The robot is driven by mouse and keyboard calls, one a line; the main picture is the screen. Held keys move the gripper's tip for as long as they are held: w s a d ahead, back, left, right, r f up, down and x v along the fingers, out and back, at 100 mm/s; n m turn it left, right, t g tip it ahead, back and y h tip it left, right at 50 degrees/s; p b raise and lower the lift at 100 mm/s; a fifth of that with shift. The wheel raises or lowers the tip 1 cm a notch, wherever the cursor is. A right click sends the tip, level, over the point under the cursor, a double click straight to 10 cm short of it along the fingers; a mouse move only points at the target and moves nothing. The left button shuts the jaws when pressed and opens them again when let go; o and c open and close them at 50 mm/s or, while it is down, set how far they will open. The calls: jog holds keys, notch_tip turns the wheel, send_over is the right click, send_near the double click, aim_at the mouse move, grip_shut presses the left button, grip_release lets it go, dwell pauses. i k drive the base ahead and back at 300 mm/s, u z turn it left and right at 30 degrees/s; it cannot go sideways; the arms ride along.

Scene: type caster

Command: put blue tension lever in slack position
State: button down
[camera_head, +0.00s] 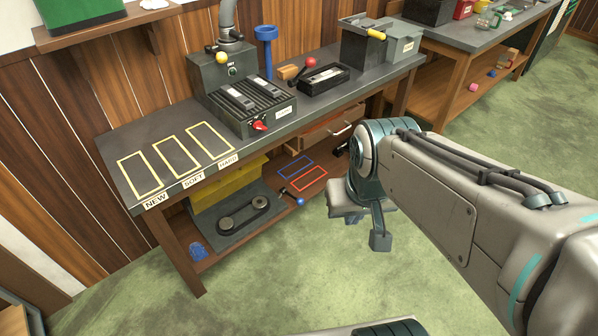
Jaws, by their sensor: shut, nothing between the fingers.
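The blue tension lever (299,201) shows as a short rod with a round blue knob. It is on the lower shelf, at the right end of a dark unit with two pulleys and a belt (243,213). The rod slants down to the right toward the shelf's front edge. Whether the belt is tight or slack is too small to tell. My gripper (380,240) is right of the lever, apart from it, in front of the bench. It points down, shut and empty. My arm partly hides the hand.
Blue (295,167) and red (309,180) outlines mark the lower shelf behind the lever. The bench top (110,150) overhangs the shelf and bears a dark machine with a red knob (260,126).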

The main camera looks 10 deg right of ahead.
aim_at(300, 201)
jog(key=z, duration=0.7)
jog(key=i, duration=1.3)
jog(key=u, duration=0.15)
